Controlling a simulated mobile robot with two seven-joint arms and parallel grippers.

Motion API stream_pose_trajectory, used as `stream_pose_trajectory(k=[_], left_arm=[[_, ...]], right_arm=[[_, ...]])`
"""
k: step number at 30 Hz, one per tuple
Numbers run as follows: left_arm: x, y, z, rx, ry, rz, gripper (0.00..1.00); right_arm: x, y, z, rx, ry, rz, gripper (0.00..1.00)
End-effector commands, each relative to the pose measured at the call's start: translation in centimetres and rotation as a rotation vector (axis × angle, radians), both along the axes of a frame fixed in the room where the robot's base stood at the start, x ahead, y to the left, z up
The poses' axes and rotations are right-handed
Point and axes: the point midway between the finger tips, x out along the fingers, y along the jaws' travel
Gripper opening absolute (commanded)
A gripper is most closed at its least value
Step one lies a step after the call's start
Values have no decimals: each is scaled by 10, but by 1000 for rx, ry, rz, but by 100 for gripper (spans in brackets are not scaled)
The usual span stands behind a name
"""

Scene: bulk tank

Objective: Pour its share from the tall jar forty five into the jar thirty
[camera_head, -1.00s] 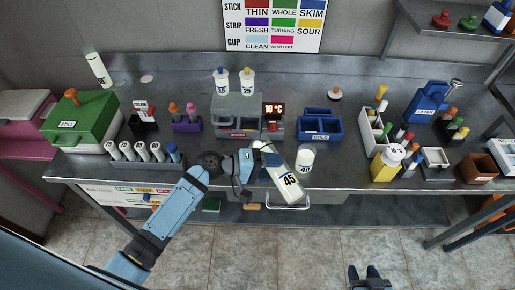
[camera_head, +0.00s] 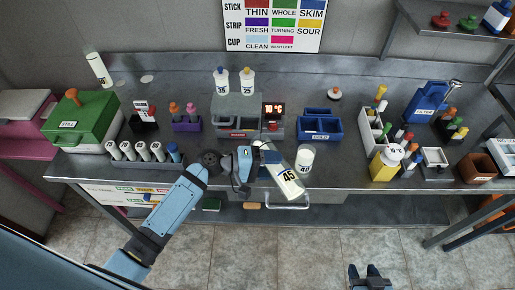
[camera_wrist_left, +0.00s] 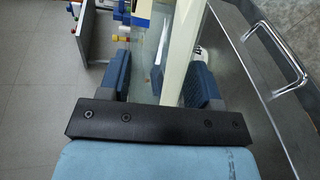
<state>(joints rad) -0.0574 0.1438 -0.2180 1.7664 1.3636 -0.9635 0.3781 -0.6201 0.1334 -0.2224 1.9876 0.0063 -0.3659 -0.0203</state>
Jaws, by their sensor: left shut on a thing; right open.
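The tall jar forty five (camera_head: 288,178), a clear jar with pale contents and a "45" label, hangs tilted at the table's front edge. My left gripper (camera_head: 262,157) is shut on it; in the left wrist view the jar (camera_wrist_left: 183,50) stands between the blue fingers (camera_wrist_left: 160,80). A shorter white jar (camera_head: 305,158) stands upright on the table just right of it; its number is too small to read surely, so I cannot tell whether it is jar thirty. I cannot see any stream between them. My right gripper (camera_head: 370,275) is open and empty at the bottom, away from the table.
A blue bin (camera_head: 320,126) is behind the white jar. A yellow container (camera_head: 386,165) and racks stand right. A drawer handle (camera_head: 290,205) juts from the front edge.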

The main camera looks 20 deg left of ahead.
Motion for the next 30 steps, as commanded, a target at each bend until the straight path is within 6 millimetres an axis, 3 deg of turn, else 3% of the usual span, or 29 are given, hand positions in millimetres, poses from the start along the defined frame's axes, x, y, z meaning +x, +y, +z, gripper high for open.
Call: stream_pose_trajectory(k=[27,30], left_arm=[[2,2,8,-64,59,1,16],[-3,-3,-20,78,-75,0,16]], right_arm=[[0,-1,4,-1,0,-2,43],[-1,0,-17,1,-1,-2,43]])
